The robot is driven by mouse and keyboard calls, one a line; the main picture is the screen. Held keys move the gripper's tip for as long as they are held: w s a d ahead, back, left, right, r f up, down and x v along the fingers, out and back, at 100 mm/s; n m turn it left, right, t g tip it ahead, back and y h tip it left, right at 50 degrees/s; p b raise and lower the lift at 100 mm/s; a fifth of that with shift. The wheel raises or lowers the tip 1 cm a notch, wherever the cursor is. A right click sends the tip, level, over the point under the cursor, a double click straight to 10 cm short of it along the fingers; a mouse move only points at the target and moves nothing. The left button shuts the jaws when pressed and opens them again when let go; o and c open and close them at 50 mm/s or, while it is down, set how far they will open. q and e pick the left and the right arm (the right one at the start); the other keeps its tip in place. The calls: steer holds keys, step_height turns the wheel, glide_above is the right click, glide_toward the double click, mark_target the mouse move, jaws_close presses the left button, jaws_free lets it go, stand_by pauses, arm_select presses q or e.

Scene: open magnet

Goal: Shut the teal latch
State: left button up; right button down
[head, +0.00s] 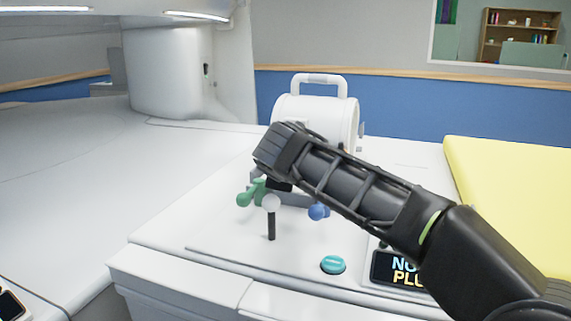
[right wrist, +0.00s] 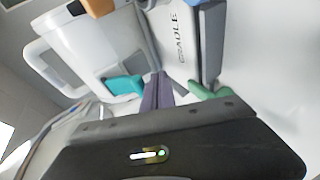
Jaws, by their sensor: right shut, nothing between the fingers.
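The teal latch (right wrist: 125,87) shows in the right wrist view on the side of the white drum-shaped unit (right wrist: 95,45). In the head view, my right arm covers that part of the unit (head: 318,112), and I cannot see the latch there. My right gripper (head: 278,186) reaches in from the right, in front of the unit, pointing down. In the right wrist view its fingers (right wrist: 160,92) are together and empty, just right of the latch. I cannot tell whether they touch it. My left gripper is not in view.
A green handle (head: 250,193), a white-balled lever (head: 271,204) and a blue knob (head: 318,211) stand close around the gripper. A round teal button (head: 333,264) and a dark display (head: 398,270) are nearer. A yellow surface (head: 515,190) lies right; the left worktop is clear.

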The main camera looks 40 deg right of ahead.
stand_by(0.4)
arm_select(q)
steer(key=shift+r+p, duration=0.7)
arm_select(e)
steer(key=shift+r, duration=0.85)
